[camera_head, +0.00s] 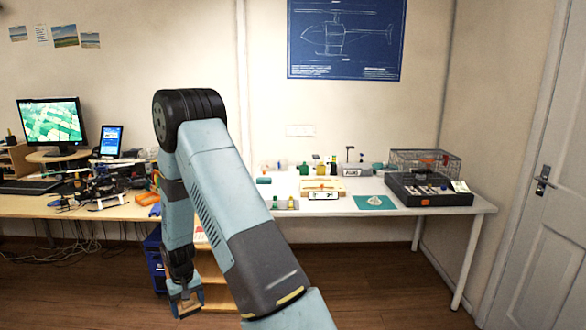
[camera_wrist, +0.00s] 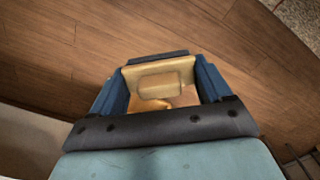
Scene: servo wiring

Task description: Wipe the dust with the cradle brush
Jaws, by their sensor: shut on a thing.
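My gripper (camera_head: 187,302) hangs low in front of the desks, over the floor. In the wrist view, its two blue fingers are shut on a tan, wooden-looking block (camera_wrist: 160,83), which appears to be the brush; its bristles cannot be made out. In the head view, a small pale heap (camera_head: 375,200), possibly the dust, lies on a teal mat (camera_head: 388,205) on the white table, well to the right of and above my gripper.
The white table (camera_head: 440,211) also bears a black tray (camera_head: 432,199), a wire basket (camera_head: 400,160), a wooden tray (camera_head: 340,187) and several small parts. The left desk (camera_head: 25,207) holds a monitor (camera_head: 52,122) and a drone. A wooden shelf unit (camera_head: 215,292) stands beside my gripper.

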